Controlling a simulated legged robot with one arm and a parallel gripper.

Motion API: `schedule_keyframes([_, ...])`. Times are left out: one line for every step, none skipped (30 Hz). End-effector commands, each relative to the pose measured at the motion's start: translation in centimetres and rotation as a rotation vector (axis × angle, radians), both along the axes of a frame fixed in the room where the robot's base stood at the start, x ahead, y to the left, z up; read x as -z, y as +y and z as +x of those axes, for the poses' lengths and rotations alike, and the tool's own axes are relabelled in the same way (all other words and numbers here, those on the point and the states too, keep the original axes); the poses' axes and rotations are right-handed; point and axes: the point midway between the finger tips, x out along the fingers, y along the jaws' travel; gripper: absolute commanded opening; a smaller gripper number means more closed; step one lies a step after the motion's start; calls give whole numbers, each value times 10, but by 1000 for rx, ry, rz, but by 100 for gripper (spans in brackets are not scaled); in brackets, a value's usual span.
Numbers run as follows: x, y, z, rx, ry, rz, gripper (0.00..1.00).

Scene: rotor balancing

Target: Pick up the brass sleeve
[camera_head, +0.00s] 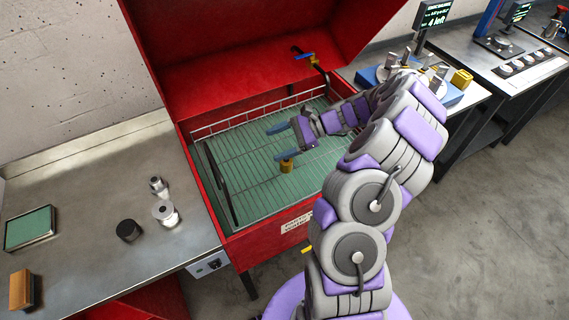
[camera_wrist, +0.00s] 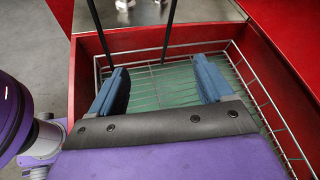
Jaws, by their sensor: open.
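The brass sleeve (camera_head: 286,167) is a small gold cylinder standing on the wire rack in the red basin. My gripper (camera_head: 277,142) is above the rack, with its two blue fingers spread apart and nothing visible between them. In the wrist view my gripper (camera_wrist: 160,83) is open over the green basin floor, and the sleeve does not show there.
The red basin (camera_head: 218,213) has raised walls, a lid standing open and a wire rack (camera_head: 235,125). A left bench (camera_head: 85,190) holds a dark cylinder (camera_head: 129,230), metal parts (camera_head: 165,213) and a green-topped tray (camera_head: 30,229). A yellow block (camera_head: 462,79) is on the right bench.

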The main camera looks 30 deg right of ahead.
Motion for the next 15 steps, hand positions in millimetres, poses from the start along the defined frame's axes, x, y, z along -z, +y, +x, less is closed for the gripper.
schedule_keyframes([19, -27, 2, 82, 39, 26, 80])
schedule_keyframes([29, -40, 2, 123, 60, 41, 80])
schedule_keyframes([43, -57, 1, 180, 89, 60, 80])
schedule_keyframes([51, -70, 0, 220, 106, 72, 80])
schedule_keyframes([61, -81, -2, 257, 125, 81, 80])
schedule_keyframes([73, -96, -5, 306, 149, 92, 80])
schedule_keyframes([81, -107, -7, 340, 163, 101, 80])
schedule_keyframes([88, -115, -10, 369, 178, 107, 80])
schedule_keyframes([98, -124, -15, 402, 198, 115, 80])
schedule_keyframes([103, -130, -17, 425, 209, 121, 80])
schedule_keyframes([108, -136, -20, 446, 217, 124, 80])
schedule_keyframes([113, -142, -23, 469, 226, 128, 80])
schedule_keyframes([116, -146, -25, 483, 232, 130, 80])
schedule_keyframes([118, -149, -26, 494, 237, 131, 80])
schedule_keyframes([121, -151, -28, 504, 242, 132, 80])
